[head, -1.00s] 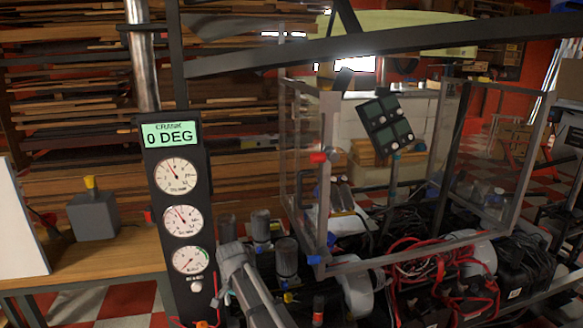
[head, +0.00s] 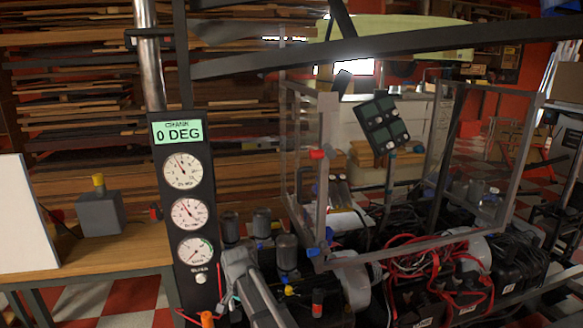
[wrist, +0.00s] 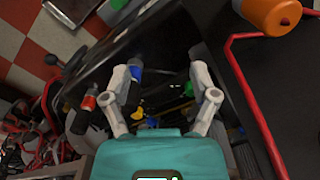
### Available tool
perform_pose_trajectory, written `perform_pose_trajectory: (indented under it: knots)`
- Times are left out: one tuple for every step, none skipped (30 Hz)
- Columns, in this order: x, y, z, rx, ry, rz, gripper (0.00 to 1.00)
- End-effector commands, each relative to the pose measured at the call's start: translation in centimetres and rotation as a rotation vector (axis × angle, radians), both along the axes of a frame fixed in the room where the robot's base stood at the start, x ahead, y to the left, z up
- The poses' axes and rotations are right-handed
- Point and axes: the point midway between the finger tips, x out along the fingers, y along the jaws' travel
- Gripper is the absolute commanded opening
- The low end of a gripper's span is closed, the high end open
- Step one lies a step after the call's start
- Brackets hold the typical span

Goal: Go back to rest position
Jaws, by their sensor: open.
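My gripper (wrist: 166,80) shows in the wrist view with its two pale fingers spread apart. It is open, and nothing is held between the fingers. Behind and below the fingers are dark machine parts with blue, yellow and green bits. In the head view a grey arm-like part (head: 250,285) shows at the lower middle, beside the gauge panel (head: 187,215). The fingertips cannot be made out in the head view.
The gauge panel reads "CRANK 0 DEG". A clear guard frame (head: 323,190) stands over the engine, with red cables (head: 410,258) below. A wooden bench (head: 95,255) holds a grey block (head: 99,214). An orange cylinder (wrist: 273,12) and red rod (wrist: 250,90) show at right in the wrist view.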

Motion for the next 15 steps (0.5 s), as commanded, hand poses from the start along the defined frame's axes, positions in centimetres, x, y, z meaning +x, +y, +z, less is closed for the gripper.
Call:
perform_pose_trajectory:
  knots:
    - [-0.2, -0.6, -0.2, 0.000, 0.000, 0.002, 0.76]
    - [-0.2, -0.9, -0.3, 0.000, 0.000, 0.005, 0.76]
    - [-0.3, -1.4, -0.4, 0.000, 0.000, 0.009, 0.76]
    - [-0.4, -1.7, -0.4, 0.000, 0.000, 0.012, 0.76]
    - [-0.5, -2.1, -0.5, 0.000, 0.000, 0.014, 0.76]
    - [-0.5, -2.6, -0.6, 0.000, 0.000, 0.018, 0.76]
    - [-0.6, -3.1, -0.7, 0.000, 0.000, 0.022, 0.76]
    - [-0.7, -3.6, -0.8, 0.000, 0.000, 0.025, 0.76]
    - [-0.8, -4.2, -0.9, 0.000, 0.000, 0.030, 0.76]
    - [-0.9, -4.7, -1.1, 0.000, 0.000, 0.034, 0.76]
    - [-1.1, -5.3, -1.2, 0.000, 0.000, 0.037, 0.76]
    - [-1.2, -6.1, -1.3, 0.000, 0.000, 0.044, 0.76]
    - [-1.4, -6.7, -1.5, 0.000, 0.000, 0.049, 0.76]
    - [-1.6, -7.4, -1.6, 0.000, 0.000, 0.055, 0.76]
    - [-1.8, -8.3, -1.8, 0.000, 0.000, 0.061, 0.76]
